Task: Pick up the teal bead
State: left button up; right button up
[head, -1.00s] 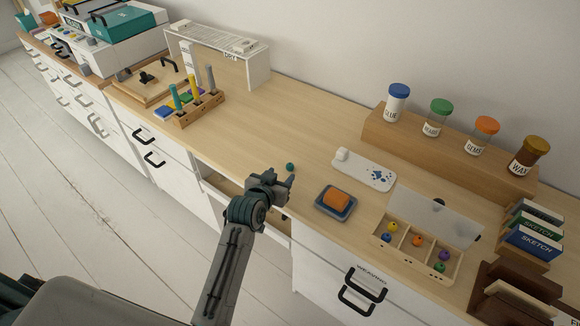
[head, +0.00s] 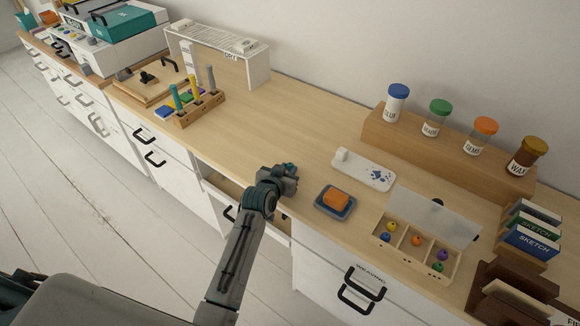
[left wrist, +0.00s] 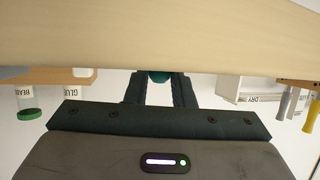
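The teal bead (head: 289,166) shows as a small bit at the tip of my left gripper (head: 290,171) in the head view, over the desk's front part, left of the blue tray. In the left wrist view the bead (left wrist: 160,77) sits between the two dark fingertips (left wrist: 160,86). The gap between the fingers is about as wide as the bead, but I cannot tell whether both fingers press on it. The bead appears at desk level. My right gripper is not in view.
A blue tray (head: 325,207) with an orange block lies just right of the gripper. A sectioned box with beads (head: 427,254) stands further right. An open drawer (head: 222,187) is below the desk edge.

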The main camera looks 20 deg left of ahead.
pick_arm(q)
grip_shut()
